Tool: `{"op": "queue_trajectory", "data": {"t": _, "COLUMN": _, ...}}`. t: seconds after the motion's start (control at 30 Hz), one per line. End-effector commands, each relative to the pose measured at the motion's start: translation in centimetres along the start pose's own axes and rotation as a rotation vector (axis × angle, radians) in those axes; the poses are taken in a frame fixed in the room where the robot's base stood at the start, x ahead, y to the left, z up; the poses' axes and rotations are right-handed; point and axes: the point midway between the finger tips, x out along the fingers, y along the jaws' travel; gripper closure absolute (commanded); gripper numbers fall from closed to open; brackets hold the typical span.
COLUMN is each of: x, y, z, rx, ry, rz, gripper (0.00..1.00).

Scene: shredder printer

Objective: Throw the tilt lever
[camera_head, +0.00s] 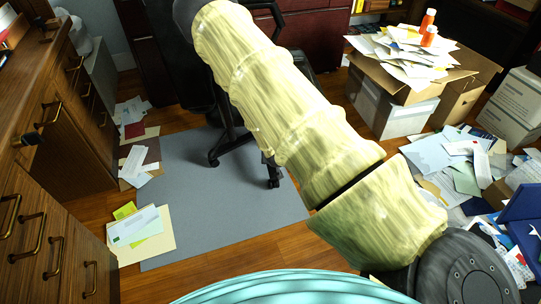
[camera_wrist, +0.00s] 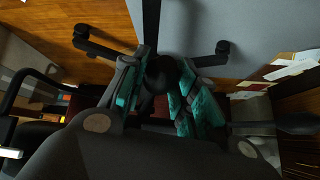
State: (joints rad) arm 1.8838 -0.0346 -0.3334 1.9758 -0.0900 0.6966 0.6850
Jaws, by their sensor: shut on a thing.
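The office chair is black; in the wrist view its seat underside and star base (camera_wrist: 205,60) surround my gripper. In the head view only part of the chair base (camera_head: 240,148) shows, with the rest behind my arm. My gripper (camera_wrist: 160,82), with teal finger pads, is under the chair beside its dark column, its fingers closed on a dark part, which appears to be the tilt lever. The lever's outline is lost in the shadow, so its angle cannot be told. My gripper is hidden behind my sleeved arm in the head view.
A grey floor mat (camera_head: 200,200) lies under the chair. A wooden desk with drawers (camera_head: 50,235) stands at the left. Loose papers (camera_head: 140,232) lie at the mat's edge. Cardboard boxes (camera_head: 465,100) and scattered papers crowd the right side. Wood floor shows between them.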

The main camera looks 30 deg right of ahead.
Motion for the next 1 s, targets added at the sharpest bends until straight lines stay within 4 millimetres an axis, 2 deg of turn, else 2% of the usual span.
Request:
{"op": "queue_trajectory", "data": {"t": 0.4, "x": 0.4, "y": 0.1, "z": 0.4, "rx": -0.002, "ry": 0.017, "rz": 0.001, "gripper": 1.00}}
{"op": "queue_trajectory", "data": {"t": 0.43, "x": 0.4, "y": 0.1, "z": 0.4, "rx": -0.002, "ry": 0.016, "rz": 0.002, "gripper": 0.65}}
{"op": "queue_trajectory", "data": {"t": 0.53, "x": 0.4, "y": 0.1, "z": 0.4, "rx": -0.002, "ry": 0.017, "rz": 0.001, "gripper": 0.49}}
{"op": "queue_trajectory", "data": {"t": 0.87, "x": 0.3, "y": 0.1, "z": 0.3, "rx": -0.002, "ry": 0.018, "rz": 0.001, "gripper": 0.49}}
{"op": "queue_trajectory", "data": {"t": 1.0, "x": -0.6, "y": 0.1, "z": 0.2, "rx": -0.001, "ry": 0.019, "rz": 0.000, "gripper": 0.49}}
